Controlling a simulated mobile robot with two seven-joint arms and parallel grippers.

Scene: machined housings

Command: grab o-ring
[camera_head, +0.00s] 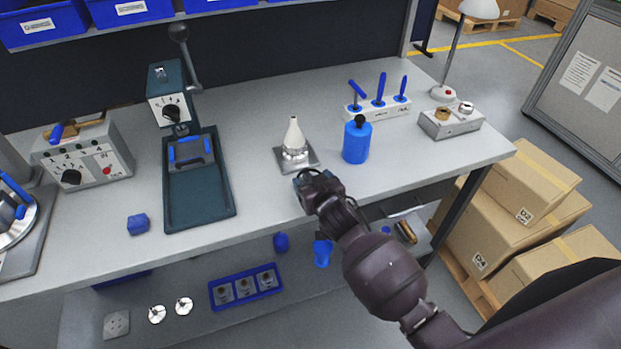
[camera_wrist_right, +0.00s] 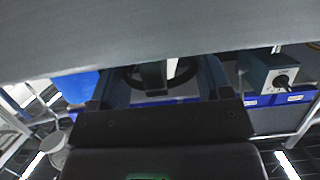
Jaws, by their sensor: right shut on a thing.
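My right gripper (camera_head: 312,180) is at the front edge of the bench, just in front of the metal plate (camera_head: 310,163) that bears a pale cone (camera_head: 293,134). In the right wrist view my right gripper's fingers stand either side of a dark ring, the o-ring (camera_wrist_right: 184,79). The gripper is shut on the o-ring, which is partly covered by the fingers and a pale upright part. In the head view I cannot make out the o-ring at the gripper. My left gripper is not in view.
A blue bottle (camera_head: 356,142) stands close right of the cone plate. A rack with blue-handled tools (camera_head: 385,111) is behind it. A dark green press (camera_head: 200,196) stands to the left, with a small blue block (camera_head: 138,224) beside it. The bench between press and cone is clear.

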